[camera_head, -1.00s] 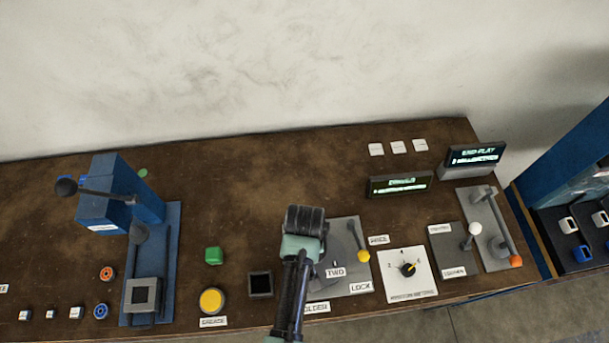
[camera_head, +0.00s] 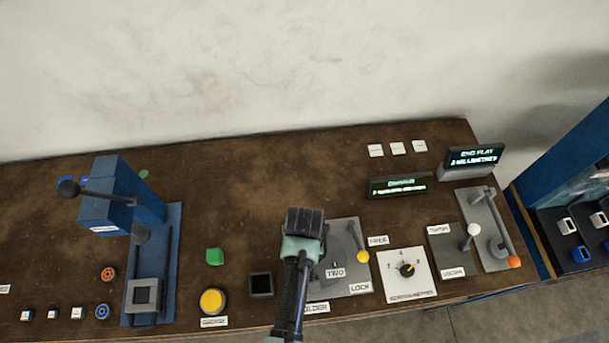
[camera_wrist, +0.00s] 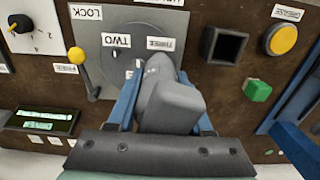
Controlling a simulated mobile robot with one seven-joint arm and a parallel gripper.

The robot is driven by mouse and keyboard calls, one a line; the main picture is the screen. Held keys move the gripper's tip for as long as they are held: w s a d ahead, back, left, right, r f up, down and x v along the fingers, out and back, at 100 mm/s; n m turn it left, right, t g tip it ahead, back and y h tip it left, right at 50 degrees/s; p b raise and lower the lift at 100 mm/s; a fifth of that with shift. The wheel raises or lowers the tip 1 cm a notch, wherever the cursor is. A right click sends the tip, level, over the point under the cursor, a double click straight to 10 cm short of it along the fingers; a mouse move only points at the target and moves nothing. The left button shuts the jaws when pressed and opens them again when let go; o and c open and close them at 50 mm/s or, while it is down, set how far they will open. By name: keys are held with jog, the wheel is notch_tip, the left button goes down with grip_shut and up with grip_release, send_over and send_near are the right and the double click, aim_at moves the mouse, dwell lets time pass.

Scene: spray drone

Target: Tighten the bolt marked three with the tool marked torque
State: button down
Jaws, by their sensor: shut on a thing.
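My gripper (camera_wrist: 162,88) is shut on a grey tool (camera_wrist: 172,108), with a blue finger on each side of it. The far end of the tool reaches over the grey holder plate (camera_wrist: 97,82), beside the label three (camera_wrist: 161,44). The tool hides the bolt there, and I cannot tell whether it touches it. The label two (camera_wrist: 116,40) is in view left of it, and also in the head view (camera_head: 335,272). No torque marking shows on the tool. In the head view my gripper (camera_head: 304,225) covers the tool and part of the plate.
A yellow-knobbed lever (camera_head: 362,257) stands at the plate's right edge, close to my gripper. Right of it are a dial (camera_head: 406,269) and a white-knobbed lever (camera_head: 473,231). A black square socket (camera_head: 261,285), yellow button (camera_head: 212,301) and blue press (camera_head: 120,195) stand left.

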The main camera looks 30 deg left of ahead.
jog(key=shift+f+b, duration=0.65)
jog(key=shift+f, duration=0.35)
dwell(0.8)
jog(key=shift+f+p, duration=0.3)
jog(key=shift+p, duration=0.15)
dwell(1.8)
dwell(0.9)
notch_tip(320, 180, up, 5)
jog(key=p, duration=0.5)
jog(key=shift+r, duration=1.15)
dwell(0.6)
